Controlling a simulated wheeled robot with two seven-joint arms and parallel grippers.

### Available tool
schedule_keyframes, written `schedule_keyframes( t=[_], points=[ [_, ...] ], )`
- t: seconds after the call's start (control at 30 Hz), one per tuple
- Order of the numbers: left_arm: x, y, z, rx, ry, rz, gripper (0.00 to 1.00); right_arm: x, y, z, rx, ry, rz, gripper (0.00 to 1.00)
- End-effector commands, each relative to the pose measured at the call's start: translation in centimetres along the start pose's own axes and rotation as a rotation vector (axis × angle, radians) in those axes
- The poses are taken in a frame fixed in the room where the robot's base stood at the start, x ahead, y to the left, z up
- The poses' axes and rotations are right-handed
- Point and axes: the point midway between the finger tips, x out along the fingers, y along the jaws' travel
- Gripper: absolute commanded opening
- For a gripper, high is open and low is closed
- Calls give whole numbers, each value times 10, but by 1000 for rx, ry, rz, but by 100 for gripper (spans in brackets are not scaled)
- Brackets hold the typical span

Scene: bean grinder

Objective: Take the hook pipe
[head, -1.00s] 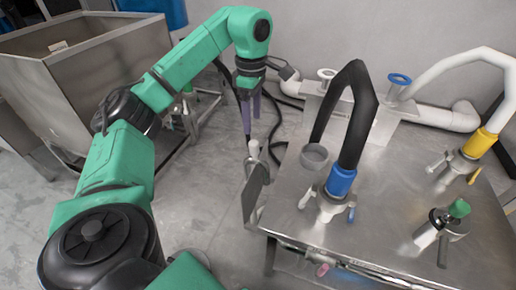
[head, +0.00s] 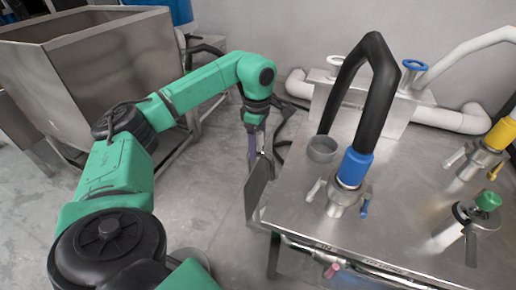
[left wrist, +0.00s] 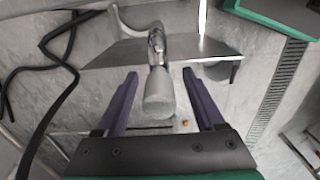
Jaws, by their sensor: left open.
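The plate shows in the head view (head: 257,190) at the left side of the steel table. My left gripper (head: 257,156) is over the floor beside the table's left edge, pointing down. In the left wrist view its two purple fingers (left wrist: 159,78) are open, one on each side of the pipe, with gaps visible. In the head view the gripper and plate mostly hide the pipe. My right gripper is not in view.
A metal hopper (head: 85,60) stands at left. Black cables (left wrist: 45,80) lie on the floor.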

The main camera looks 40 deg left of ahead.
Motion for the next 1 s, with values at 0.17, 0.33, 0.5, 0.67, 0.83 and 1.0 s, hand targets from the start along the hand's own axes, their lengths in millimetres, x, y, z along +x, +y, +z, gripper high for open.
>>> schedule_keyframes(
  t=[0.17,0.33,0.5,0.67,0.83,1.0],
  points=[
    [-1,0,0,0,0,0,29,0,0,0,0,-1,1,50],
    [-1,0,0,0,0,0,0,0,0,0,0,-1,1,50],
    [-1,0,0,0,0,0,0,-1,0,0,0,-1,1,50],
    [-1,0,0,0,0,0,0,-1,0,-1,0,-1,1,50],
    [-1,0,0,0,0,0,0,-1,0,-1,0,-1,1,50],
    [-1,0,0,0,0,0,0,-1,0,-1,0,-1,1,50]
  ],
)
